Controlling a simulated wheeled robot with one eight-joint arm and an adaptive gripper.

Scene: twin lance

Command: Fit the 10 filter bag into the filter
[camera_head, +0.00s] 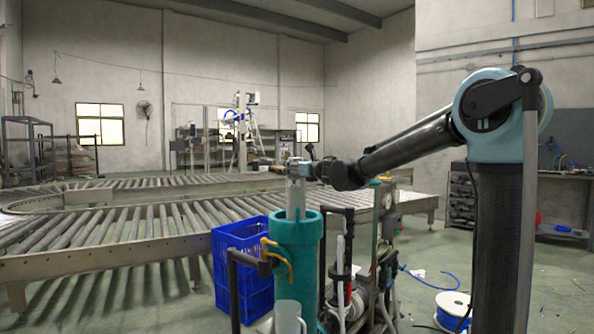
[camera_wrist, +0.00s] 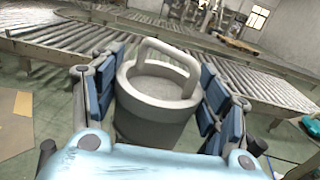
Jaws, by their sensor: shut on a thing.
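The filter bag (camera_wrist: 150,122) is a pale grey round ring with a loop handle; it fills the middle of the wrist view. My gripper (camera_wrist: 160,98) has its blue-padded fingers on both sides of the ring and is shut on it. In the head view, my gripper (camera_head: 298,176) is above the teal filter housing (camera_head: 294,250), an upright cylinder. The narrow pale bag (camera_head: 296,200) hangs upright below my gripper, its lower end at the housing's open top. How far it reaches inside is hidden.
A blue crate (camera_head: 240,262) stands left of the housing. Yellow valve handles (camera_head: 275,256) and dark pipes are on its side, with a gauge (camera_head: 387,201) and pump to the right. A pale cup-like object (camera_head: 288,318) is in front. Roller conveyors (camera_head: 120,226) lie behind.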

